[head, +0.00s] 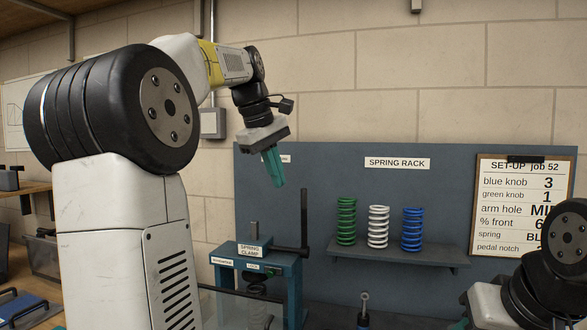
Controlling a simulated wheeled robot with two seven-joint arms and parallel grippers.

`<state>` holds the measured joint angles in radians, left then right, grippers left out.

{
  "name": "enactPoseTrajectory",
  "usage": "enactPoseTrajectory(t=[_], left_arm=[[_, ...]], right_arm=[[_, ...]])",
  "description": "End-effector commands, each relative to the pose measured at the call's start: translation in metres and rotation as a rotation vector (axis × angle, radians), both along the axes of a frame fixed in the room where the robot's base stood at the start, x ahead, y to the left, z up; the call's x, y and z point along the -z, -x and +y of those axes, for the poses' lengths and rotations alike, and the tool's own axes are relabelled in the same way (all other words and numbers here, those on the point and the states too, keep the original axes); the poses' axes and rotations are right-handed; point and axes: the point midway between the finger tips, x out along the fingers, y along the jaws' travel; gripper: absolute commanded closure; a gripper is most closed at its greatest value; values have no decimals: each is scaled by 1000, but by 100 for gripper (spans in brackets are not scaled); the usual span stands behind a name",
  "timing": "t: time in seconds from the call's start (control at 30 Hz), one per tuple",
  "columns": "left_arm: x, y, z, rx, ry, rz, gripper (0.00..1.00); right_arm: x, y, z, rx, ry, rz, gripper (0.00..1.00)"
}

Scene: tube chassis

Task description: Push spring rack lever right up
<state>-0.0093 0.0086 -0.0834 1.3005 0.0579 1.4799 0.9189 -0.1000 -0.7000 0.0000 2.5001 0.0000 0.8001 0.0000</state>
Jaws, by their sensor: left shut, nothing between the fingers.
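The spring rack is a grey-blue shelf (400,252) on a blue-grey panel under a "SPRING RACK" sign (397,163). Green (346,222), white (378,227) and blue (412,230) springs stand upright on it. No lever labelled for the rack can be made out. A small dark upright part with a rounded top (363,310) shows below the shelf, its lower end cut off. My left gripper (274,170) is shut and empty, pointing down above the spring clamp, left of the rack. My right gripper is mostly below the lower right edge; its fingers are barely visible.
The blue spring clamp (258,262) with a tall black post (304,218) stands left of the shelf. A set-up clipboard (523,205) hangs on the right of the panel. My left arm hides much of the left side. The space before the springs is clear.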

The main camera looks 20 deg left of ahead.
Motion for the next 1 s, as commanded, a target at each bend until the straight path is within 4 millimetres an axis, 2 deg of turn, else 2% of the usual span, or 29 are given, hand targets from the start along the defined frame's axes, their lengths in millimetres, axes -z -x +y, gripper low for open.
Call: enactPoseTrajectory(t=[0.1, 0.27, 0.4, 0.53, 1.0], left_arm=[[26, -9, -5, 2, 0, 3, 100], [56, -20, -11, 2, -1, 2, 100], [51, -42, -22, 5, -1, -2, 100], [50, -51, -28, 4, -1, -2, 100], [49, -55, -29, 2, -1, -2, 100]], right_arm=[[0, 0, 0, 0, 0, 0, 64], [0, 0, 0, 0, 0, 0, 64], [0, 0, 0, 0, 0, 0, 64], [0, 0, 0, 0, 0, 0, 64], [0, 0, 0, 0, 0, 0, 64]])
